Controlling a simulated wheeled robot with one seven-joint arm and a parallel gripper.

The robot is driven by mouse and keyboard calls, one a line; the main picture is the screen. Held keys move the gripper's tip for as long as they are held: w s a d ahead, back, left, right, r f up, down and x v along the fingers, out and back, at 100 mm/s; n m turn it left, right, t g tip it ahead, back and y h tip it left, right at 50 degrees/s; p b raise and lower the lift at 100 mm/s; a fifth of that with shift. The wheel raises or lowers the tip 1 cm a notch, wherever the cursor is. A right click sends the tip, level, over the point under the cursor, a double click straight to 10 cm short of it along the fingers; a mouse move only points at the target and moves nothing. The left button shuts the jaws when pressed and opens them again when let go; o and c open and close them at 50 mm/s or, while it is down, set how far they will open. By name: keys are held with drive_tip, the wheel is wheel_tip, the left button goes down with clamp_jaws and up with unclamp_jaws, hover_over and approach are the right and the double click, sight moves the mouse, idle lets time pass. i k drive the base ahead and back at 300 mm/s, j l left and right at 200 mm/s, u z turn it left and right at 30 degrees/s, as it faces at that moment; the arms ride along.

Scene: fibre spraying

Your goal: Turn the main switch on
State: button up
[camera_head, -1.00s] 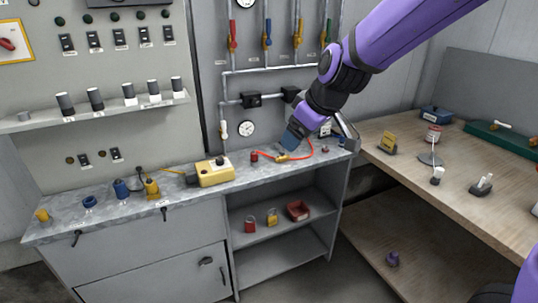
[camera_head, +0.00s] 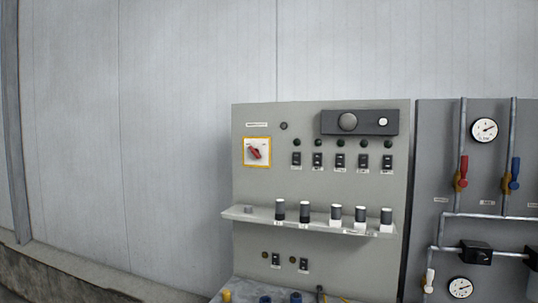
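The main switch is a red rotary handle (camera_head: 255,153) on a white plate with a yellow frame (camera_head: 246,163). It sits at the upper left of the grey control panel (camera_head: 330,275). The red handle looks tilted, running from upper left to lower right. The labels around it are too small to read. My gripper is not in this view, so its opening and its place relative to the switch do not show.
Beside the switch are a row of black rocker switches (camera_head: 318,160) and a dark box (camera_head: 358,122). Below, a shelf (camera_head: 247,214) carries several black-and-white knobs. Pipes with valves and gauges (camera_head: 484,130) stand at right. The wall at left (camera_head: 120,130) is bare.

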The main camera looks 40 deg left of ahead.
sight(254, 151)
drive_tip(key=i+l+u, duration=0.1)
drive_tip(key=i+u, duration=0.25)
drive_tip(key=i+l+u, duration=0.35)
drive_tip(key=j+u, duration=0.1)
drive_tip(key=u, duration=1)
